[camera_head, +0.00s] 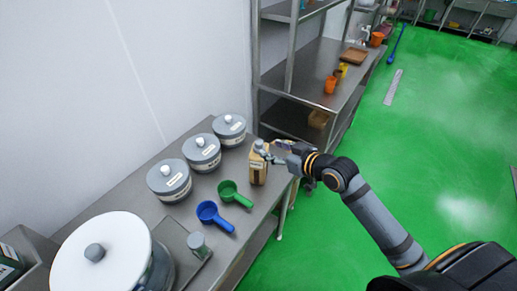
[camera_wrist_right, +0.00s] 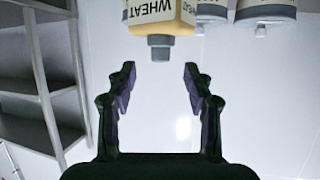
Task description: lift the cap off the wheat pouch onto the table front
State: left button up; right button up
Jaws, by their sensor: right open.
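The tan wheat pouch (camera_head: 258,174) stands upright on the steel table (camera_head: 150,205) near its far right end. It also shows upside down at the top of the right wrist view (camera_wrist_right: 160,14), with its WHEAT label. Its grey cap (camera_wrist_right: 160,47) is on the pouch. My right gripper (camera_wrist_right: 160,70) is open and empty, its fingers apart on either side of the line to the cap and a little short of it. In the head view the right gripper (camera_head: 272,151) is at the height of the pouch's top and partly hides it. My left gripper is not in view.
Several grey-lidded jars (camera_head: 202,150) line the wall side of the table. A large white-lidded container (camera_head: 105,262) fills the lower left. A steel rack (camera_head: 310,98) stands beyond the pouch.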

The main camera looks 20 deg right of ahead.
aim_at(262, 145)
jog(key=shift+x, duration=1.1)
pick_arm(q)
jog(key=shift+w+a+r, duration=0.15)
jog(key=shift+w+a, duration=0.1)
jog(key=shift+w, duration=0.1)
pick_arm(e)
jog(key=shift+w+a+p, duration=0.2)
jog(key=shift+w+p, duration=0.1)
jog(key=shift+w, duration=0.1)
jog(key=p+x, duration=0.1)
jog(key=x, duration=0.3)
jog(key=shift+r, duration=0.1)
jog(key=shift+w+a+f, duration=0.15)
jog(key=shift+w+f, duration=0.05)
jog(key=shift+f, duration=0.05)
jog(key=shift+s, duration=0.1)
jog(key=shift+c, duration=0.6)
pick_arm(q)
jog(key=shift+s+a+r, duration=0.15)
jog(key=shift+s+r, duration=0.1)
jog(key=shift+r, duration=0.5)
pick_arm(e)
jog(key=c, duration=0.6)
